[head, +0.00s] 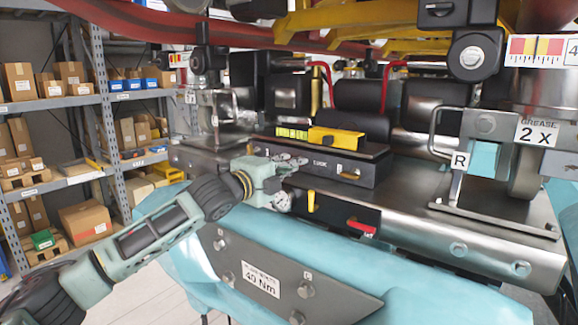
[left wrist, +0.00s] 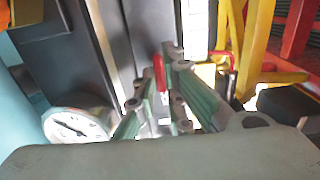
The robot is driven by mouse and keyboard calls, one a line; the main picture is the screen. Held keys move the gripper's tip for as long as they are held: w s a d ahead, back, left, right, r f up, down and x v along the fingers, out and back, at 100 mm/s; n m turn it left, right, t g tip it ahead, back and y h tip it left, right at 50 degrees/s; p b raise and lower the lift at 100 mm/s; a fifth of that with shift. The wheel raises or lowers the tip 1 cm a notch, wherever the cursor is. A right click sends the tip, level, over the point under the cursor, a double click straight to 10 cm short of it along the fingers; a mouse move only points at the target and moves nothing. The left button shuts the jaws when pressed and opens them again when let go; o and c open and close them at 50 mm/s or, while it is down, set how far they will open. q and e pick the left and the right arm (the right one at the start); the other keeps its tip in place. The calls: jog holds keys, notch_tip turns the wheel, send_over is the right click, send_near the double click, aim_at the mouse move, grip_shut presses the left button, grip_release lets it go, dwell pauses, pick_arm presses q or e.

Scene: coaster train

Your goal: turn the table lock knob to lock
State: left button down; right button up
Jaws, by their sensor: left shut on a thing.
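A dark block (head: 325,178) with white lettering on its front face stands on the metal table (head: 400,185) in the head view. My left gripper (head: 289,165) is at the left end of that front face. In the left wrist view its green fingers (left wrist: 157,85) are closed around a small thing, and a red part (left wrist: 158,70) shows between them. I take this as the table lock knob; the gripper hides most of it and its turn position cannot be read. My right gripper is not in view.
A round dial gauge (left wrist: 78,127) sits close beside the fingers. Shelves (head: 70,105) with boxes stand at left.

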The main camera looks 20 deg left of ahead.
pick_arm(q)
jog(key=c, duration=1.8)
grip_release()
jog(key=shift+f, duration=0.1)
jog(key=shift+c, duration=0.2)
